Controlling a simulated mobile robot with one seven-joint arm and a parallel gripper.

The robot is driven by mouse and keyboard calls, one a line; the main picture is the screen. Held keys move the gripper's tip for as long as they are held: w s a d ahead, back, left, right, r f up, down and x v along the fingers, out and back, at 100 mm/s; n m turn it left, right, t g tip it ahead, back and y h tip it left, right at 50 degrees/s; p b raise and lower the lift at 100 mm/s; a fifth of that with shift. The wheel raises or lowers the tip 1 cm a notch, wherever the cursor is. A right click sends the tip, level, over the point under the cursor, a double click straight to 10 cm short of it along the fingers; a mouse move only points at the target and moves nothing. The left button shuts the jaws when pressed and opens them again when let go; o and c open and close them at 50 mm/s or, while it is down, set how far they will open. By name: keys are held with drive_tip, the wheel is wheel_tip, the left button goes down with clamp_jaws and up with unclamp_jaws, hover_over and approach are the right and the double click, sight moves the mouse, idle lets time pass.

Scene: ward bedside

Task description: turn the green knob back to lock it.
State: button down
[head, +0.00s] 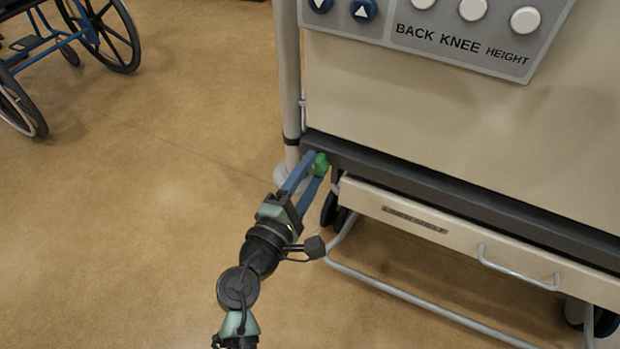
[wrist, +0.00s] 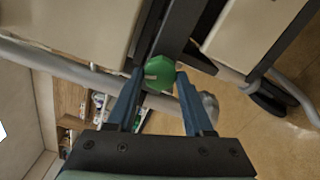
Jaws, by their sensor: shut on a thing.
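The green knob (head: 320,164) sits at the left end of the dark rail (head: 400,176) below the bed's beige panel. It also shows in the wrist view (wrist: 160,73), as a green round-cornered piece with a pale mark on its face. My gripper (head: 316,165) reaches it from below left in the head view. In the wrist view its two blue fingers (wrist: 160,80) lie on either side of the knob, shut on it. The fingers hide part of the knob's sides.
A vertical pole (head: 288,80) stands just left of the knob. A drawer (head: 450,235) with a metal handle (head: 518,270) and a tubular frame (head: 400,292) lie below the rail. A control panel (head: 440,28) is above. A wheelchair (head: 70,40) stands far left; the floor between is clear.

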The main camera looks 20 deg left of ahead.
drive_tip(key=shift+m+b, duration=0.9)
drive_tip(key=shift+m, duration=0.8)
drive_tip(key=shift+c, duration=1.5)
unclamp_jaws()
drive_tip(key=s+p, duration=0.3)
drive_tip(key=s, duration=1)
drive_tip(key=shift+a, duration=0.2)
